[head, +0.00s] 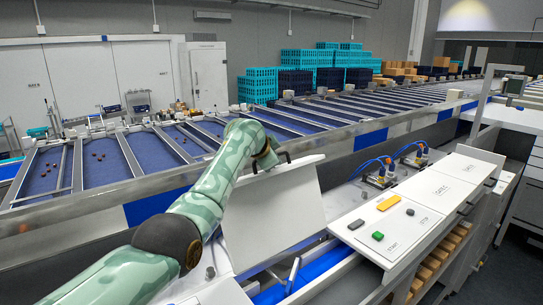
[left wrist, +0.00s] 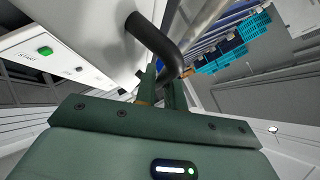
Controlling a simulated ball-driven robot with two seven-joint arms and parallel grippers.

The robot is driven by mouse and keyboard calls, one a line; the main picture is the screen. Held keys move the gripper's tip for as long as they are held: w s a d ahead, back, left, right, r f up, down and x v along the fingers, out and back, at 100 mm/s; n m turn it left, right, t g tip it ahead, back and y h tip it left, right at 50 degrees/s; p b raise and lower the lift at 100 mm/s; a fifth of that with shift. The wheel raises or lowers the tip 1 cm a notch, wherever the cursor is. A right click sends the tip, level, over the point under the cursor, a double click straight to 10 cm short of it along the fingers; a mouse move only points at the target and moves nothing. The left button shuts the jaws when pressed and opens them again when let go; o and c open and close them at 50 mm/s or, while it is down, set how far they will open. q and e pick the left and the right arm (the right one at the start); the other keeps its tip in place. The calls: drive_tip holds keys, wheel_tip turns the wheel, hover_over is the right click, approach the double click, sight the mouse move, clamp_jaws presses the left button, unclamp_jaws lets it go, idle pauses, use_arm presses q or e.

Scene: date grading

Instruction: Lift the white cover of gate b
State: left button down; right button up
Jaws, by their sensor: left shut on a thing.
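A white cover (head: 275,218) stands tilted up over the near channel, with its black handle (head: 285,158) at the top edge. No label can be read on it. My left gripper (head: 268,162) is at this handle, partly hidden by its wrist. In the left wrist view the dark bent handle (left wrist: 155,42) runs down between the green fingers of my left gripper (left wrist: 162,92), which are shut on it. The cover also shows in the left wrist view (left wrist: 95,35). Below the cover in the head view, a blue strip (head: 290,283) lies exposed. My right gripper is not in view.
Right of the cover is a white panel (head: 400,232) with a green button (head: 378,236) and a yellow block (head: 388,203). Two devices with blue hoses (head: 378,174) stand behind it. A metal rail (head: 345,147) and blue sorting lanes (head: 105,163) lie beyond.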

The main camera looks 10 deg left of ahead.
use_arm(q)
drive_tip(key=shift+s+d+f, duration=0.1)
drive_tip(key=shift+s+f, duration=0.05)
drive_tip(key=shift+f, duration=0.3)
drive_tip(key=c, duration=1.5)
unclamp_jaws()
drive_tip(key=shift+s+r, duration=0.1)
drive_tip(key=shift+s+r+b, duration=0.15)
drive_tip(key=shift+b, duration=0.2)
drive_tip(key=b+v, duration=0.4)
drive_tip(key=v, duration=1.2)
drive_tip(key=shift+r, duration=0.2)
drive_tip(key=shift+w, duration=0.2)
